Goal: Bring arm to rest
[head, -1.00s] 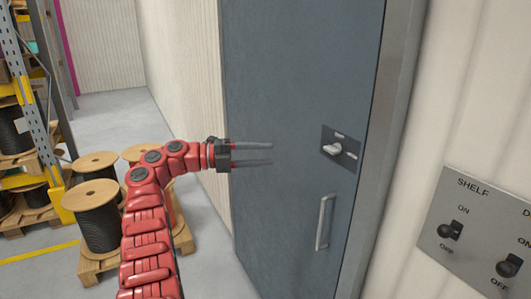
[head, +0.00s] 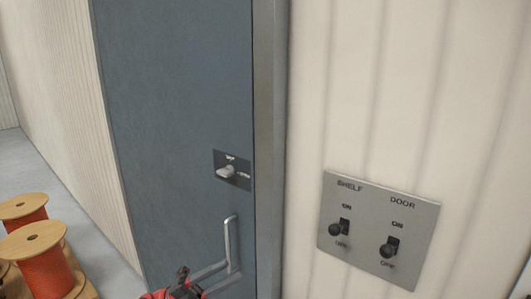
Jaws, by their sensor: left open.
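My left gripper (head: 231,270) shows at the bottom edge of the head view, with only a bit of my red arm behind it. Its two fingers point right and are apart, with nothing seen between them. They overlap the lower part of the blue-grey door (head: 175,120) in the picture, just below the door handle (head: 231,243). I cannot tell whether they touch the door. The rest of the left arm is cut off below the frame. My right gripper is not in view.
A knob plate (head: 232,171) sits on the door. A switch panel (head: 362,267) marked SHELF and DOOR is on the ribbed wall at right. Orange cable reels (head: 45,273) stand at lower left, with some free floor (head: 75,215) beside them.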

